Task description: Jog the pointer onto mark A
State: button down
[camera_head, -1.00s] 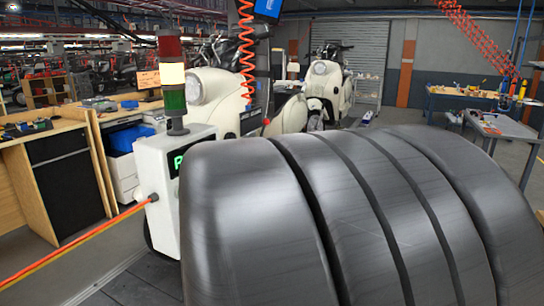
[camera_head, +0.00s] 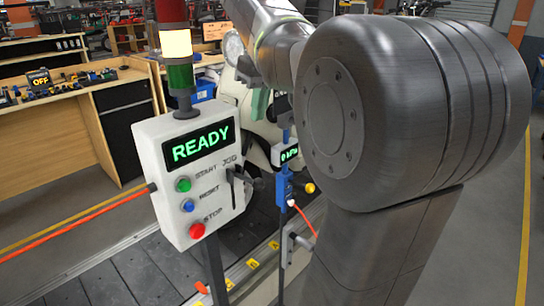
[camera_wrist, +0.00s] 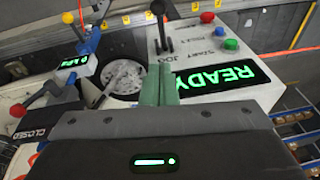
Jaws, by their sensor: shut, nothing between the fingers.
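The control box (camera_head: 165,150) shows a green READY display and START, RESET and STOP buttons. Its JOG lever (camera_head: 233,188), dark, stands at the box's right side; the lever also shows upright in the wrist view (camera_wrist: 161,22). My gripper (camera_wrist: 158,86) has its green fingers together and empty, over the box beside the JOG label. In the head view the fingers (camera_head: 259,104) are partly covered by my arm. Small yellow marks (camera_head: 253,264) lie along the conveyor edge, their letters too small to read. A small orange-red piece (camera_head: 202,288) near them may be the pointer.
A blue device with a 0 kPa readout (camera_head: 289,154) stands right of the box. A red-knobbed lever (camera_wrist: 38,95) sits by a CLOSED label. An orange cable (camera_head: 75,226) leaves the box leftward.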

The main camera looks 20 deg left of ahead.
jog(key=shift+s, duration=0.1)
jog(key=b, duration=0.1)
send_over(247, 178)
jog(key=d+x, duration=0.2)
jog(key=x, duration=0.8)
jog(key=shift+s+d+f, duration=0.2)
jog(key=shift+d+f, duration=1.25)
jog(key=shift+f, duration=0.2)
